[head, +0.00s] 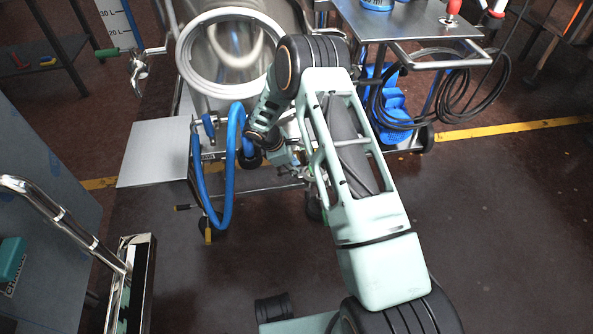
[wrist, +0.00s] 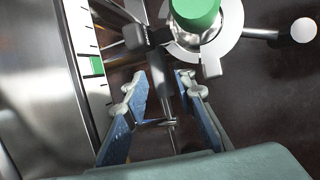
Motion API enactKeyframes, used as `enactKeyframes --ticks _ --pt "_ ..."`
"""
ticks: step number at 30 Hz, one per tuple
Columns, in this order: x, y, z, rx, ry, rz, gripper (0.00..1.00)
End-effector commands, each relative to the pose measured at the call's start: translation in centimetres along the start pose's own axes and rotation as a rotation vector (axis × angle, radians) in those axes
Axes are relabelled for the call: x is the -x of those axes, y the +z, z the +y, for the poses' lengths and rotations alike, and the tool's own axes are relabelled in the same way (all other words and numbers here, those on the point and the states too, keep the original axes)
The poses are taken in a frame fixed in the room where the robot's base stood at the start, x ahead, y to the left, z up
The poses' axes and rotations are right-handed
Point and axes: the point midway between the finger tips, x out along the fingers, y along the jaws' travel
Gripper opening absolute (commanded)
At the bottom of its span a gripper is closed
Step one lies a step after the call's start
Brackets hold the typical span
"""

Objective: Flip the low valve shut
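In the wrist view my gripper (wrist: 160,84) is open, its two blue fingers apart. A dark grey bar (wrist: 158,72) runs between the fingers; I cannot tell whether they touch it. Just beyond is a round fitting with a green cap (wrist: 195,10), a pale ring and an arm ending in a white ball (wrist: 303,30). I cannot tell for sure which part is the low valve's handle. In the head view my arm reaches low beside the steel vessel (head: 228,55), and its links mostly hide the gripper and the parts near it.
A blue hose (head: 228,185) loops below the vessel. A green-handled fitting (head: 112,52) is at upper left. A cart (head: 410,22) with a coiled black cable (head: 470,90) stands right. A metal plate (head: 155,152) juts out left. Floor at lower right is clear.

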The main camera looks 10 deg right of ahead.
Motion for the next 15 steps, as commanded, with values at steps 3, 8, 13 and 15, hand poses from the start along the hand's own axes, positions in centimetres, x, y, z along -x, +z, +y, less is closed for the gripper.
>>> enactKeyframes --ticks 3,8,13,15 --pt "-1.11 -0.06 -0.09 -0.001 -0.001 0.000 0.25" --pt "-1.37 0.00 -0.01 -0.001 0.000 0.000 0.25" --pt "-1.34 0.01 -0.01 0.000 0.000 0.000 0.25" --pt "-1.34 0.00 -0.02 0.000 0.000 0.000 0.18"
